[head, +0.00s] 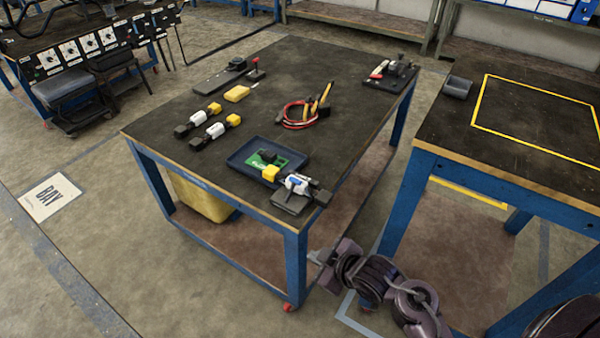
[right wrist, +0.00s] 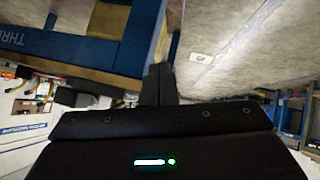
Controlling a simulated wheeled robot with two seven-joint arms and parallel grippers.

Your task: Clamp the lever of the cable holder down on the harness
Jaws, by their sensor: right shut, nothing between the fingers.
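At the front corner of the dark-topped table, a small holder with a dark base plate (head: 290,203) carries a white-and-blue piece (head: 297,184). It looks like the cable holder; a dark part, perhaps its lever, sticks out to the right, and I cannot tell its angle. A yellow connector (head: 270,174), perhaps the harness end, lies beside it at a green board (head: 262,158) in a blue tray (head: 237,163). My right gripper (head: 318,257) is shut and empty, beside the table's front leg and below its top. It also shows in the right wrist view (right wrist: 160,80). My left gripper is out of view.
A second table (head: 520,150) stands to the right, across a gap.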

